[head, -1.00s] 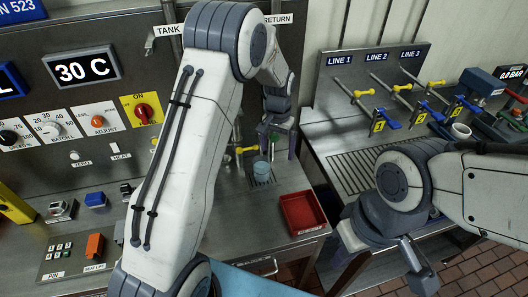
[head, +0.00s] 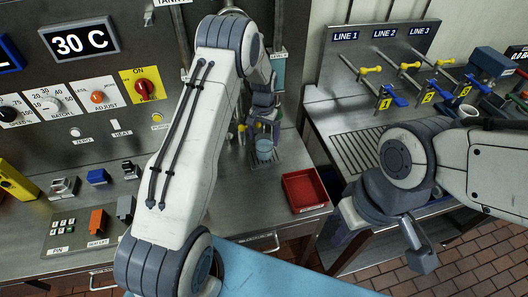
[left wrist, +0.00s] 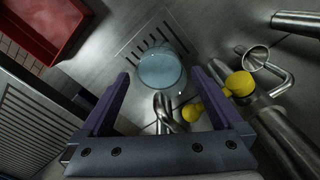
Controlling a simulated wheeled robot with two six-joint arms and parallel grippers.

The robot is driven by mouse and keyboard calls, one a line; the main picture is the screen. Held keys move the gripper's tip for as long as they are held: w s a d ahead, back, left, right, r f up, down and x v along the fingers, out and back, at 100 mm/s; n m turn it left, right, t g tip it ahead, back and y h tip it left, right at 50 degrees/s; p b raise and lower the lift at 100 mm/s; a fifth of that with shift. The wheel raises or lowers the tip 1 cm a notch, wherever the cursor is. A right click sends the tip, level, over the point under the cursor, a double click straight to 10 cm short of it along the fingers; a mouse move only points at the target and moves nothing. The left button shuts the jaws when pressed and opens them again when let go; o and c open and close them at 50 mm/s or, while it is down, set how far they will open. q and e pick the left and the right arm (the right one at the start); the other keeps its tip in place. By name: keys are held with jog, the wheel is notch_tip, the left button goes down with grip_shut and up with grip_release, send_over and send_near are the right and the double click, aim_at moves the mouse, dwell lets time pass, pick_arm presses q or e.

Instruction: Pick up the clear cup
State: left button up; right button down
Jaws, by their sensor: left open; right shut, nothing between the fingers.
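The clear cup (head: 264,150), pale blue inside, stands upright on a slotted drain grate below the taps at the panel's foot. In the left wrist view the cup (left wrist: 160,67) is seen from above, just beyond and between the open finger tips. My left gripper (head: 263,124) is open and empty, just above the cup, and partly hides its upper side in the head view. Its two purple fingers (left wrist: 160,77) are spread apart in the wrist view. My right gripper (head: 419,252) is shut and empty, at the lower right, far from the cup.
A red tray (head: 305,190) lies right of the cup. Yellow-handled taps (left wrist: 240,84) and metal pipes stand close to my left gripper. A second bench with valve lines (head: 385,90) is at the right. The counter between cup and tray is clear.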

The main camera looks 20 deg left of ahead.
pick_arm(q)
notch_tip(320, 180, down, 3)
jog(key=shift+r+b, duration=0.2)
jog(key=shift+b, duration=0.2)
jog(key=shift+r, duration=0.1)
jog(key=c, duration=1.3)
jog(key=shift+c, duration=0.5)
jog(key=shift+r, duration=0.15)
